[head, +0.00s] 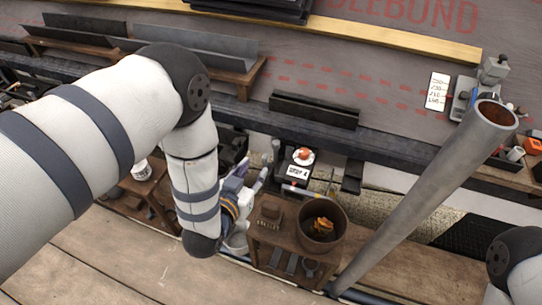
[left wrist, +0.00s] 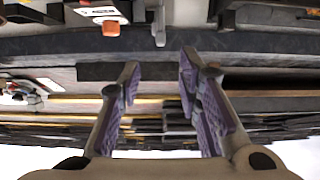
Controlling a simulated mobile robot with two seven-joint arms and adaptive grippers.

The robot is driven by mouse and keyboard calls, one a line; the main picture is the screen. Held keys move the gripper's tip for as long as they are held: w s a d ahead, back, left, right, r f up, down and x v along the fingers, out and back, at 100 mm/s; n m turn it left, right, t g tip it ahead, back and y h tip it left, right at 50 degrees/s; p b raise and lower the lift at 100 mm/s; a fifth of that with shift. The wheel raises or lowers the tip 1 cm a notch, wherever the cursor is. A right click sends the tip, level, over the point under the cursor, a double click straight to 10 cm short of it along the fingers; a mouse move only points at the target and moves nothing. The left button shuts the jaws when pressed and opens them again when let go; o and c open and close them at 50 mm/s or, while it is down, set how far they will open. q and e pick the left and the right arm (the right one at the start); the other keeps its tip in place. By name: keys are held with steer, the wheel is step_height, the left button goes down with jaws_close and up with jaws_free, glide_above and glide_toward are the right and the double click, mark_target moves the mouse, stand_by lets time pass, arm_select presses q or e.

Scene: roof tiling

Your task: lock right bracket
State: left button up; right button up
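No part can be surely told as the right bracket. A dark angular fitting (head: 351,177) hangs below the dark gutter-like edge (head: 400,150), right of a small unit with a label and a red-topped knob (head: 303,157). My left gripper (head: 256,181) is left of that unit, below the edge, with its fingers apart. In the left wrist view, my left gripper (left wrist: 160,75) has its two purple-padded fingers wide apart with nothing between them touching. A red block on a labelled unit (left wrist: 110,28) shows beyond the fingers. My right gripper is out of view.
A wooden stand (head: 262,238) holds a brown bucket (head: 322,240) below my left gripper. A long grey pipe (head: 425,195) slants up across the right side. Bare planks (head: 110,260) fill the lower left.

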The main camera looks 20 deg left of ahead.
mark_target(264, 157)
arm_select(q)
steer(key=x, duration=0.2)
steer(key=b+x, duration=0.1)
steer(key=x, duration=0.2)
steer(key=b+x, duration=0.1)
steer(key=x, duration=0.1)
steer(key=shift+w+f, duration=0.1)
steer(key=shift+f, duration=0.25)
steer(key=shift+w+f, duration=0.1)
steer(key=shift+w, duration=0.35)
jaws_close()
